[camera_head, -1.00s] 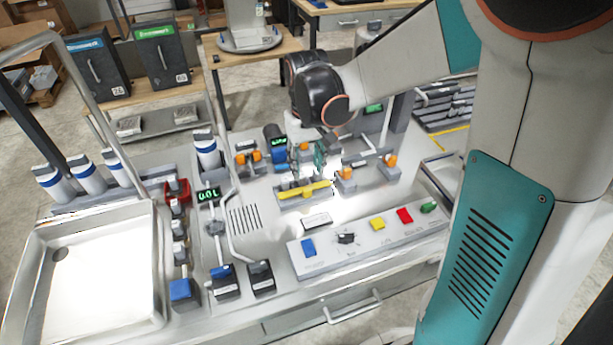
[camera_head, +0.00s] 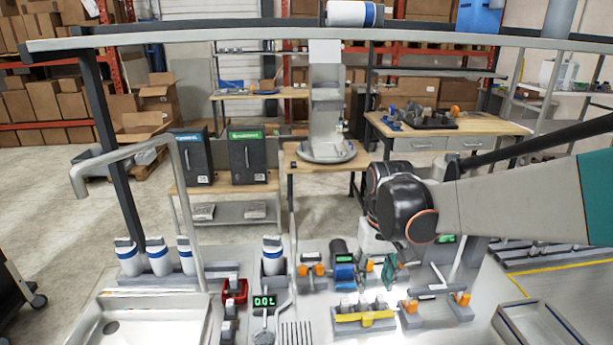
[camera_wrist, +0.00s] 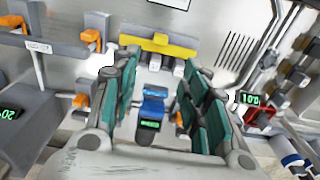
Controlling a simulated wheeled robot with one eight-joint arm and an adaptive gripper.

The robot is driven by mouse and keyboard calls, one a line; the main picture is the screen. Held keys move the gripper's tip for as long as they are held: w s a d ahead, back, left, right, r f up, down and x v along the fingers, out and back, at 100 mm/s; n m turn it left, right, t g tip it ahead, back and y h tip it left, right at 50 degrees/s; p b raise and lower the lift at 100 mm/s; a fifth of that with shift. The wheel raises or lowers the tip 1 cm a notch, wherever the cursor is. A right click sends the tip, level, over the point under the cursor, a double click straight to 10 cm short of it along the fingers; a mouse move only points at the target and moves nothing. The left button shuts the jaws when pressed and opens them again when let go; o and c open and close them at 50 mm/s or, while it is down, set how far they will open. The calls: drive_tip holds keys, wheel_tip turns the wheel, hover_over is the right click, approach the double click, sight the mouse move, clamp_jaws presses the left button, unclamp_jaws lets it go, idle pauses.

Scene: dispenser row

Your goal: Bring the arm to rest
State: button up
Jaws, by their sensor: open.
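My arm reaches in from the right in the head view, with its dark wrist joint over the back of the dispenser bench. My gripper (camera_head: 391,272) hangs below it, only partly visible, with a teal finger showing. In the wrist view my gripper (camera_wrist: 160,80) has its two teal fingers spread wide apart, with nothing held between them. Beyond the gap are a blue device with a green display (camera_wrist: 151,108) and a yellow bar (camera_wrist: 159,46) on a grey block. The yellow bar also shows in the head view (camera_head: 365,319), in front of the gripper.
Orange-knobbed fixtures (camera_head: 411,306) stand close to the gripper. A display reading 00L (camera_head: 264,301), a red holder (camera_head: 236,291), white bottles (camera_head: 159,257) and a pale basin (camera_head: 140,326) are on the left. A metal rail (camera_head: 200,35) crosses overhead.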

drive_tip(key=s+r+t+b, duration=0.2)
drive_tip(key=s+t, duration=0.5)
drive_tip(key=s, duration=0.9)
drive_tip(key=shift+s+r, duration=0.15)
drive_tip(key=shift+r, duration=0.55)
idle(2.1)
